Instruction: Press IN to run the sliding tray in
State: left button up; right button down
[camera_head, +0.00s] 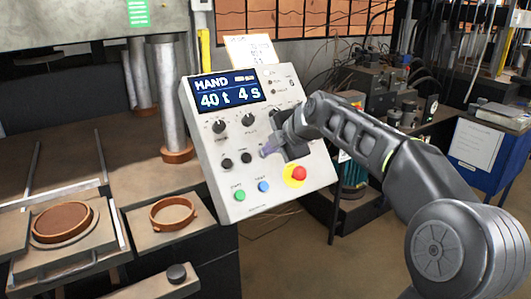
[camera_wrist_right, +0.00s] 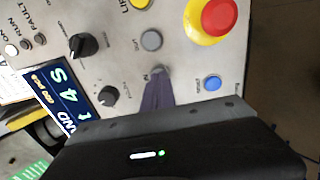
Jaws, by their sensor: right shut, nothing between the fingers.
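The control panel (camera_head: 207,163) stands tilted in the middle of the head view, its screen (camera_head: 227,90) reading HAND, 40 t, 4 s. My right gripper (camera_wrist_right: 157,78) is shut and empty, its tips at the small IN button (camera_wrist_right: 162,69) in the wrist view. The tips cover part of the button; I cannot tell whether they touch or press it. The grey OUT button (camera_wrist_right: 151,40) is beside it.
A red stop button (camera_head: 299,173) on yellow, a blue button (camera_head: 263,186) and a green button (camera_head: 239,195) sit low on the panel. A brown ring (camera_head: 172,213) lies on a side plate. Press columns (camera_head: 169,95) stand behind. A blue cabinet (camera_head: 476,165) is at right.

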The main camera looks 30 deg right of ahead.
jog(key=shift+w+f+b, duration=0.3)
jog(key=shift+w+b, duration=0.05)
jog(key=shift+b, duration=0.05)
dwell(0.7)
dwell(0.5)
jog(key=v, duration=0.8)
dwell(0.4)
dwell(0.5)
